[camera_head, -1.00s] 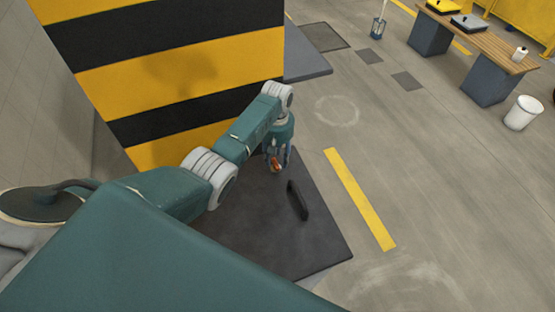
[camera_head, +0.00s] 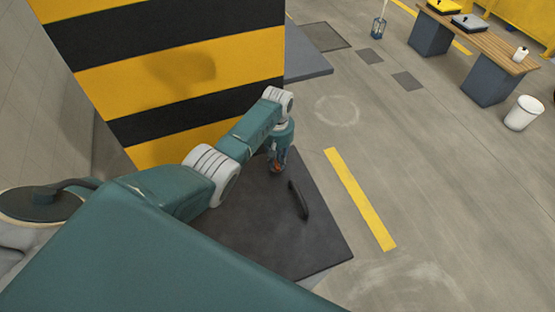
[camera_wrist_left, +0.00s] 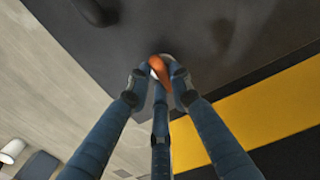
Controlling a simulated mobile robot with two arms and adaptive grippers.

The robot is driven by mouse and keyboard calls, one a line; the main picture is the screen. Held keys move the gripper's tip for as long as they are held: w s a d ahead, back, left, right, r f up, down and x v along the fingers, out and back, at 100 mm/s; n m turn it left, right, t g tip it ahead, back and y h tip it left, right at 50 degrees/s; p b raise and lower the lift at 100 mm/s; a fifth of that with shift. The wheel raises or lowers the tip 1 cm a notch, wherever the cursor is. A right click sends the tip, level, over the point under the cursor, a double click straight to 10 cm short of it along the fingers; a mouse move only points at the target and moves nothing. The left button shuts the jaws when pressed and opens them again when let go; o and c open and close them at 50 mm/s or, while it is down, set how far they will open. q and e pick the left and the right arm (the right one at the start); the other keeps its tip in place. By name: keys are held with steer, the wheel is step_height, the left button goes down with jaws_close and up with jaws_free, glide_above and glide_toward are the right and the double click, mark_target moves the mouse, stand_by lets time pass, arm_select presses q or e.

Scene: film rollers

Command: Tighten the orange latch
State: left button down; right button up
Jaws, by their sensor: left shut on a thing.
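The orange latch (camera_wrist_left: 160,72) is in the middle of the left wrist view, between the fingertips of my left gripper (camera_wrist_left: 157,86). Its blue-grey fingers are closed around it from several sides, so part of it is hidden. In the head view my left gripper (camera_head: 278,163) points down over the dark panel, and only a small bit of the orange latch (camera_head: 277,168) shows between its fingers. My right gripper is in neither view.
The dark panel (camera_head: 270,240) has a black handle (camera_head: 299,200) close to the gripper. A yellow-and-black striped block (camera_head: 185,75) stands right behind my left arm. Open floor with a yellow line (camera_head: 360,198) lies to the right. A bench (camera_head: 490,50) and white bin (camera_head: 523,112) stand farther off.

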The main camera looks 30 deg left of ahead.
arm_select(q)
steer(key=shift+r+m, duration=0.1)
steer(key=shift+m, duration=0.5)
steer(key=m+p, duration=0.1)
steer(key=m, duration=0.3)
steer(key=shift+d, duration=0.1)
steer(key=m, duration=0.2)
steer(key=shift+s+m+p, duration=0.1)
steer(key=shift+m+p, duration=0.3)
steer(key=m, duration=0.4)
steer(key=shift+s+m, duration=0.1)
steer(key=shift+m, duration=0.2)
steer(key=shift+m+p, duration=0.3)
steer(key=shift+m, duration=2)
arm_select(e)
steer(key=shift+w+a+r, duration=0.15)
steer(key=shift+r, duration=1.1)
